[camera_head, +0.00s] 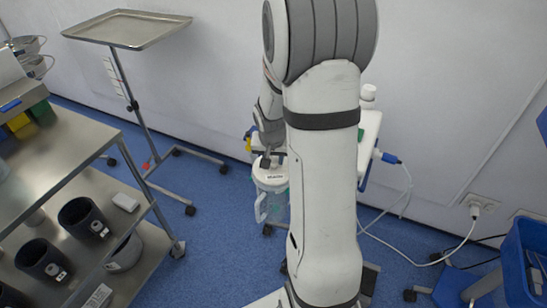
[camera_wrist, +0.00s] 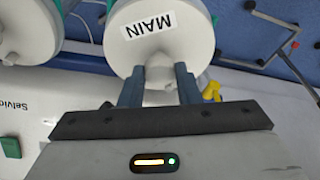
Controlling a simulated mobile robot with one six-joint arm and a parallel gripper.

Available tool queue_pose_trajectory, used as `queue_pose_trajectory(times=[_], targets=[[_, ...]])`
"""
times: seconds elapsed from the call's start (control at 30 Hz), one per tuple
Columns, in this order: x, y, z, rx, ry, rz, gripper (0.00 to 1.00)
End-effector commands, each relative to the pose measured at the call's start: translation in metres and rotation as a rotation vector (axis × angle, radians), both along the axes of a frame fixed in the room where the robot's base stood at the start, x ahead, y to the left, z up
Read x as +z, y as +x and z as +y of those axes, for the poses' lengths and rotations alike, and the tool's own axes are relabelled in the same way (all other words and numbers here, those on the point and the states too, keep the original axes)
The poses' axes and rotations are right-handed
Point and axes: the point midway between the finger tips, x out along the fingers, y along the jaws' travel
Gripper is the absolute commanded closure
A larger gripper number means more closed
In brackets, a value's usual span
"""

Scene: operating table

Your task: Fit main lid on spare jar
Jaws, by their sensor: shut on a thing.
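The main lid (camera_wrist: 165,50) is round and white with a "MAIN" label. My gripper (camera_wrist: 159,74) is shut on its pale tab, one finger on each side. In the head view the lid (camera_head: 270,174) is at the top of a clear jar (camera_head: 273,204) with a side handle; whether it is seated cannot be told. My gripper (camera_head: 270,160) is just above it there. A second white lid (camera_wrist: 27,28) is at the upper left of the wrist view, apart from the main lid. Which jar is the spare cannot be read.
A white device on a stand (camera_head: 370,135) is partly hidden behind my arm. A steel tray stand (camera_head: 130,28) is at the back left. A steel shelf cart (camera_head: 60,165) with several dark cups is at the left. A blue bin (camera_head: 525,255) is at the right.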

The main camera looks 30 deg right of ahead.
Motion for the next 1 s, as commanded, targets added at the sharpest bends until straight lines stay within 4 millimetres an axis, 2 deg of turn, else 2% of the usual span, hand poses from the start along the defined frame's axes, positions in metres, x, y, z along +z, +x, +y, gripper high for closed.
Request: queue_pose_trajectory(times=[0.5, 0.53, 0.8, 1.0], targets=[[-0.014, 0.000, 0.000, 0.000, 0.000, 0.000, 1.00], [-0.013, 0.000, 0.000, 0.000, 0.000, 0.000, 0.69], [-0.013, 0.000, 0.000, 0.000, 0.000, 0.000, 0.47], [-0.013, 0.000, 0.000, 0.000, 0.000, 0.000, 0.45]])
